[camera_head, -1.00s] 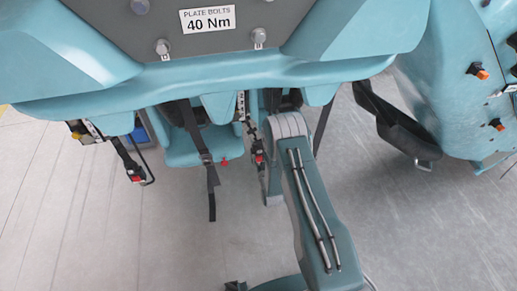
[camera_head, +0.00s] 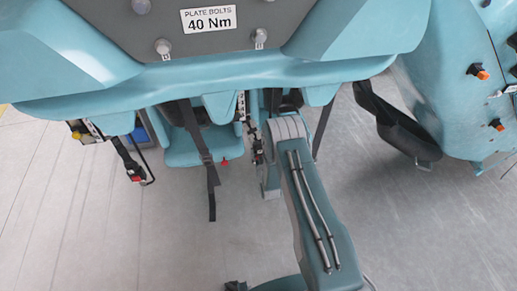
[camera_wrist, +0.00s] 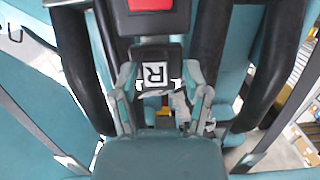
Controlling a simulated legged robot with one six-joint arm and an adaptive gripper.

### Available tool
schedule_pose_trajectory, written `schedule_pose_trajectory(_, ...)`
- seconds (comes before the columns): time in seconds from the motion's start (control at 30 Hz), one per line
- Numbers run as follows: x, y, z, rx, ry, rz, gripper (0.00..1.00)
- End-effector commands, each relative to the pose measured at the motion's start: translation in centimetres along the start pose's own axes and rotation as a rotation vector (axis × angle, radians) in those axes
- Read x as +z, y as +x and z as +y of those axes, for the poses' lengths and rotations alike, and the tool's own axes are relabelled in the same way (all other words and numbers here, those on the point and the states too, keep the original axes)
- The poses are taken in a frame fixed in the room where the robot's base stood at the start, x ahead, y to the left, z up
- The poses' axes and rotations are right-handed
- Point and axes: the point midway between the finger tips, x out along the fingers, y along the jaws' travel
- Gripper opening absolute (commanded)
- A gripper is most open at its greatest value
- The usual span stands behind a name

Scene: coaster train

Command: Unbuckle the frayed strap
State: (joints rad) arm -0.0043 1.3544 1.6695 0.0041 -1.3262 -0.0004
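In the wrist view my gripper (camera_wrist: 158,75) has its two fingers spread, one on each side of a black buckle piece with a white R label (camera_wrist: 155,75). I cannot tell whether the fingers touch it. A red button (camera_wrist: 152,5) shows at the top edge, beyond the fingertips. Ragged whitish bits (camera_wrist: 182,104) and a small yellow and red patch (camera_wrist: 163,112) show below the label; whether they are the frayed strap is unclear. In the head view the middle buckle strap (camera_head: 257,148) hangs beside my arm, which largely hides my gripper.
Dark padded bars (camera_wrist: 210,55) flank the buckle closely. A black strap (camera_head: 211,180) hangs down by the teal seat (camera_head: 185,155). Another red-button buckle (camera_head: 136,174) hangs at left. The grey panel (camera_head: 275,20) is overhead. The floor (camera_head: 100,240) is open below.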

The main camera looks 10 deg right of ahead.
Motion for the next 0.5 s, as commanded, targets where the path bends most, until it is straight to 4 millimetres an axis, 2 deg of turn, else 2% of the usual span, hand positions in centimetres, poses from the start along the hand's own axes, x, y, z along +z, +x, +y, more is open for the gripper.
schedule_pose_trajectory(0.03,0.00,0.00,0.04,0.000,0.000,0.000,0.38)
schedule_pose_trajectory(0.07,-0.01,0.00,0.05,0.000,0.000,0.000,0.24)
schedule_pose_trajectory(0.1,-0.01,0.00,0.05,0.000,0.000,0.000,0.07)
schedule_pose_trajectory(0.13,-0.01,0.00,0.04,0.000,0.000,0.000,0.00)
schedule_pose_trajectory(0.5,-0.87,-0.05,0.01,0.000,0.000,0.002,0.00)
